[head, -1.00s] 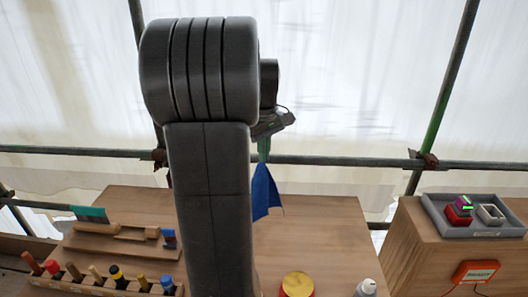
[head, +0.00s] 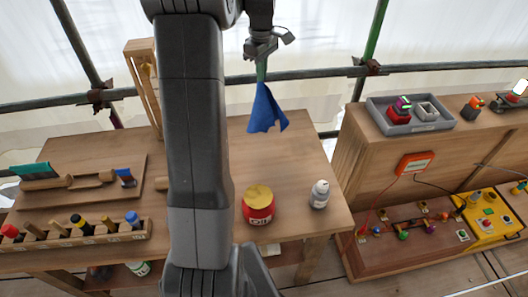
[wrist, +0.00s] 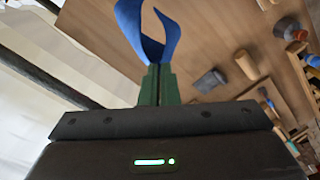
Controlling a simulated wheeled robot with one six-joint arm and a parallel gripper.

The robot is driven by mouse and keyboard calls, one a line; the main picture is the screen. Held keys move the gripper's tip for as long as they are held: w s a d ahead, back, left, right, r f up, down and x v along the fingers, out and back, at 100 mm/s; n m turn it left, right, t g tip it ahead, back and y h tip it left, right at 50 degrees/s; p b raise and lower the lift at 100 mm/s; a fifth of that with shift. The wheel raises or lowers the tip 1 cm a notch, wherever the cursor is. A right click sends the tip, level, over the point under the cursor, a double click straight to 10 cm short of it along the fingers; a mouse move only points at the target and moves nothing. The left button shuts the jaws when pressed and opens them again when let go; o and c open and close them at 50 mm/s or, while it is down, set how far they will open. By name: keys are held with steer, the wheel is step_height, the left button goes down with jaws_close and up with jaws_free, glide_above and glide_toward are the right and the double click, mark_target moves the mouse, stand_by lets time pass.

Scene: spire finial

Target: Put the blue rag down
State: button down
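The blue rag (head: 266,112) hangs from my gripper (head: 262,68) above the back right part of the wooden workbench. In the wrist view the rag (wrist: 133,25) is pinched at the tips of the green fingers (wrist: 158,85), which are close together. The rag drapes in a loose fold below the fingers. From the head view I cannot tell exactly how far its lower end is above the bench top (head: 220,150).
A tool rack (head: 80,238) and a board with tools (head: 85,180) are at left. Clear bench lies behind the tin. A grey tray (head: 445,122) sits on the right cabinet.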

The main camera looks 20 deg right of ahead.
steer(key=shift+w+d+f, duration=0.1)
steer(key=shift+d+f, duration=0.3)
steer(key=shift+d, duration=0.1)
stand_by(0.5)
steer(key=w+d+f+m, duration=0.1)
steer(key=w+m, duration=0.3)
steer(key=w, duration=1.5)
steer(key=s+f, duration=0.9)
steer(key=s, duration=0.2)
steer(key=s+a+f, duration=0.1)
steer(key=s+f, duration=0.9)
steer(key=s, duration=0.1)
steer(key=s+a+f, duration=0.1)
steer(key=s+f, duration=0.9)
steer(key=s, duration=0.2)
steer(key=shift+f, duration=0.25)
steer(key=c, duration=2.1)
jaws_free()
